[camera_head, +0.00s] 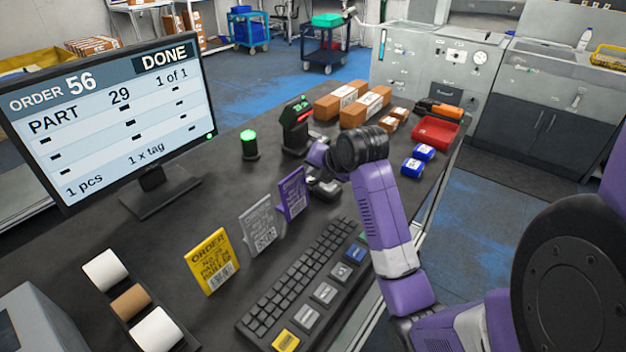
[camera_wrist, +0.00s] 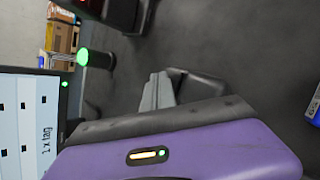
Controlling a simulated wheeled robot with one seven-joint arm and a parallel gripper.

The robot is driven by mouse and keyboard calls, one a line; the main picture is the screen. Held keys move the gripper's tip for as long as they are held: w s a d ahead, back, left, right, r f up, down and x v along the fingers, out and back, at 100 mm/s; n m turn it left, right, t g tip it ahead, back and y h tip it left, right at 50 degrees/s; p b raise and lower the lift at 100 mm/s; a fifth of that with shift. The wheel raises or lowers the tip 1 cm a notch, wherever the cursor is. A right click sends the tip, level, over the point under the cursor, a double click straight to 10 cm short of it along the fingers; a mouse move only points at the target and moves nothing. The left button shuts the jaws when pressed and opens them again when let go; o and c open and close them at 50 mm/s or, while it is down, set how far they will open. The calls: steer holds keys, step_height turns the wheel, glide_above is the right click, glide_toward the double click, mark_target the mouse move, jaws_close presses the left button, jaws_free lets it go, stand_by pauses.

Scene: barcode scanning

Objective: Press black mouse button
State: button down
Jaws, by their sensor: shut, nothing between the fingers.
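My gripper (camera_head: 326,188) is low over the black desk, to the right of the purple order card, and its fingers are shut with nothing between them. In the wrist view the grey and dark fingers (camera_wrist: 170,85) show beyond my purple wrist housing, over dark desk surface. I cannot make out a black mouse for certain in either view. It may be hidden by my gripper or blend into the dark desk. The monitor (camera_head: 110,115) reads "DONE", order 56, part 29, 1 of 1.
Order cards in yellow (camera_head: 212,262), grey (camera_head: 259,228) and purple (camera_head: 292,194) stand behind the keyboard (camera_head: 305,285). A green-topped cylinder (camera_head: 250,143) and a scanner (camera_head: 296,125) stand farther back. Brown boxes (camera_head: 365,106), a red tray (camera_head: 436,131) and blue boxes (camera_head: 413,167) lie farther right.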

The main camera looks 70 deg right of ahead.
mark_target(315, 181)
steer(key=shift+f+b, duration=0.3)
steer(key=shift+f, duration=0.1)
stand_by(0.6)
stand_by(0.3)
steer(key=shift+r+p, duration=0.75)
steer(key=shift+r, duration=0.1)
step_height(315, 181, up, 5)
steer(key=p, duration=0.4)
stand_by(0.9)
